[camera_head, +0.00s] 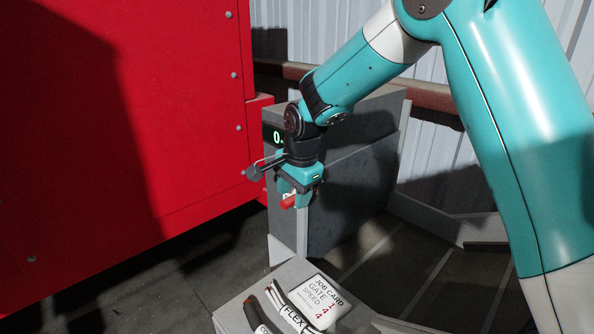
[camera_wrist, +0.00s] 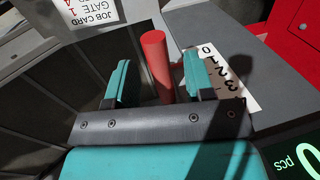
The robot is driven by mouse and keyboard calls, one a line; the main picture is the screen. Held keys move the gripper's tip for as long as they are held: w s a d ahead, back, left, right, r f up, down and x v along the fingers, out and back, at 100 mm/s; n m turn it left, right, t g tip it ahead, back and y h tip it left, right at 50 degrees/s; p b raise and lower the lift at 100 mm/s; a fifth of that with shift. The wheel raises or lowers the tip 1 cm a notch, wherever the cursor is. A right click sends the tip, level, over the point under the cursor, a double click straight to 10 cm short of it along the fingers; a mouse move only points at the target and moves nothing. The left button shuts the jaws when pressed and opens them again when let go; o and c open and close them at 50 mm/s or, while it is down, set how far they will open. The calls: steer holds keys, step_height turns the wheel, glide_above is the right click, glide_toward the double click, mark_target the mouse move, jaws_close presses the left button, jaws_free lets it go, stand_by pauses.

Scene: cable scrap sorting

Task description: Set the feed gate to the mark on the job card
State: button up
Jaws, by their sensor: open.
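The feed gate's red handle (camera_wrist: 158,65) stands between the two open fingers of my gripper (camera_wrist: 159,78) in the wrist view, with a gap on each side. A white scale (camera_wrist: 228,80) marked 0, 1, 2, 3 lies just right of the right finger. The handle is near the scale's 0 end, but its exact mark is hidden by the finger. In the head view my gripper (camera_head: 293,194) is at the grey cabinet's front, with the red handle (camera_head: 289,202) partly showing below it. The job card (camera_head: 320,302) reads GATE 1, SPEED 4; it also shows upside down in the wrist view (camera_wrist: 92,12).
A grey cabinet (camera_head: 345,205) with a green display (camera_head: 276,137) stands behind my gripper. A large red machine wall (camera_head: 130,100) fills the left. Cable pieces, one labelled FLEX (camera_head: 292,316), lie beside the card on a low grey box (camera_head: 238,302).

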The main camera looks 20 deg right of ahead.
steer(key=s+d+r+b, duration=0.1)
steer(key=s+r+b, duration=0.2)
steer(key=r, duration=1.3)
steer(key=shift+d+r+b, duration=0.15)
steer(key=shift+r+b, duration=0.15)
steer(key=shift+r, duration=0.05)
steer(key=shift+s+f, duration=0.1)
steer(key=shift+s, duration=0.05)
steer(key=s+a+f+n+y+b, duration=0.1)
steer(key=s+a+f+n, duration=0.1)
steer(key=s+f+n, duration=0.2)
steer(key=s+a+f+n+g+y+b, duration=0.1)
steer(key=s+f+n, duration=0.4)
steer(key=s+n, duration=0.5)
steer(key=s+a+f+n+g+y+b, duration=0.1)
steer(key=s+a+f+n, duration=0.3)
steer(key=s, duration=0.9)
steer(key=f+n+b, duration=0.1)
steer(key=n, duration=0.1)
steer(key=shift+s+f+n, duration=0.2)
steer(key=shift+s+n, duration=0.2)
